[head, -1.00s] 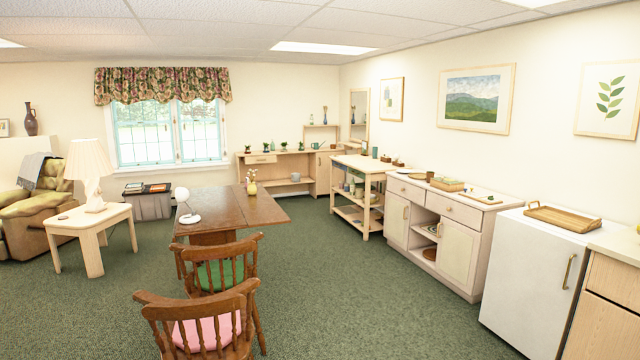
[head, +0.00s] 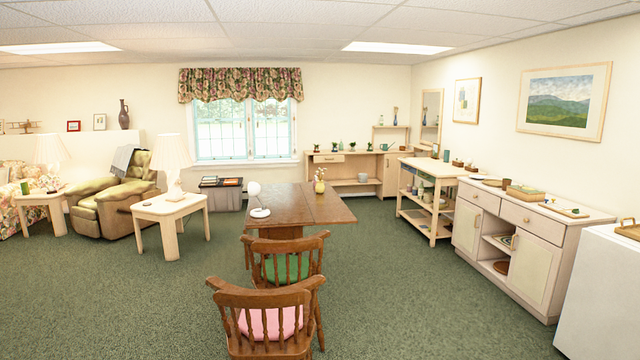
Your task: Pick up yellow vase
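A small yellow vase (head: 319,186) with flowers in it stands upright on the brown wooden table (head: 290,207), right of the table's middle. A white desk lamp (head: 257,200) stands on the same table, to the left of the vase. Neither of my grippers shows in the head view, so their state is hidden.
Two wooden chairs, one with a green cushion (head: 287,268) and one with a pink cushion (head: 268,322), stand at the table's near side. A side table (head: 167,208) and armchair (head: 118,193) are left. A cabinet (head: 535,269) lines the right wall. Open carpet lies between table and cabinet.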

